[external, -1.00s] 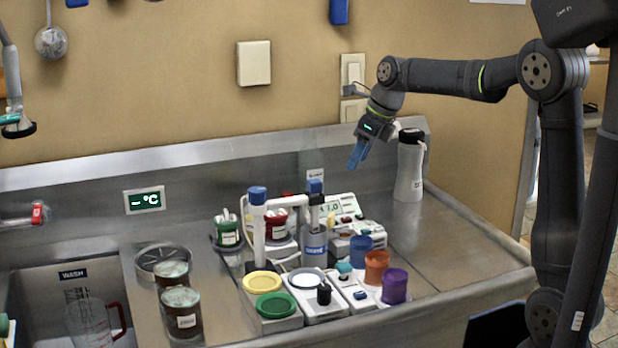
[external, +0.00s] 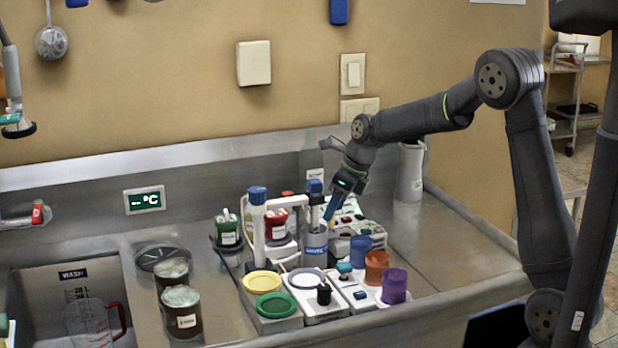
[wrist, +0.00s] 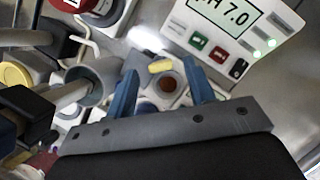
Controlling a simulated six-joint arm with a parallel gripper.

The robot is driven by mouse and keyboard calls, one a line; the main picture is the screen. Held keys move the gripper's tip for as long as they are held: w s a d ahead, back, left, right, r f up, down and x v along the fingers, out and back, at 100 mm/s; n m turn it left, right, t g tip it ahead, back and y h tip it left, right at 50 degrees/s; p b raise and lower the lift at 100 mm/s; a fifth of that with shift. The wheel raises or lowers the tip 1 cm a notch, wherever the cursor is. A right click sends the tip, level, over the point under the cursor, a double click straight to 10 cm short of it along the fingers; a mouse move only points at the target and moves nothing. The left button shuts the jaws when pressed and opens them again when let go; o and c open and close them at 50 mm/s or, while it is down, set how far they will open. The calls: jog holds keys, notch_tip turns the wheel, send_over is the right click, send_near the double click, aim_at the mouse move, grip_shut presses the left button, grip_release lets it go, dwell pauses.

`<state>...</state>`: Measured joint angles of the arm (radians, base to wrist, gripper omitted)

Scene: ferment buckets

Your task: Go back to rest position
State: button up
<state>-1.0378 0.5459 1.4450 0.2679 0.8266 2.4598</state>
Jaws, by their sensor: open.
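My gripper (external: 334,212) is low over the cluster of equipment on the steel counter, just right of the blue-capped bottle. In the wrist view its two blue fingers (wrist: 162,92) are spread apart, with nothing held between them. Beneath and beyond them show a yellow piece (wrist: 161,66) and a small round brown-topped container (wrist: 168,84). My arm reaches down and left from the right side. The gripper partly hides the pH meter in the external view.
The pH meter (wrist: 228,22) reads 7.0 close to the gripper. Blue, orange and purple cups (external: 394,287) stand in front. A grey-white flask (external: 411,172) stands at the back right. Two dark jars (external: 182,322) are left. The counter's right side is clear (external: 455,240).

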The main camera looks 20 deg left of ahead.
jog(key=shift+x, duration=1.55)
jog(key=v, duration=1.7)
jog(key=x, duration=1.7)
jog(key=shift+f, duration=0.25)
jog(key=shift+r+n, duration=0.25)
jog(key=shift+n, duration=0.35)
jog(key=n+g, duration=0.1)
jog(key=n, duration=0.2)
jog(key=n+g+h, duration=0.1)
jog(key=n, duration=0.2)
jog(key=shift+g, duration=0.4)
jog(key=v, duration=1.3)
jog(key=shift+r, duration=0.3)
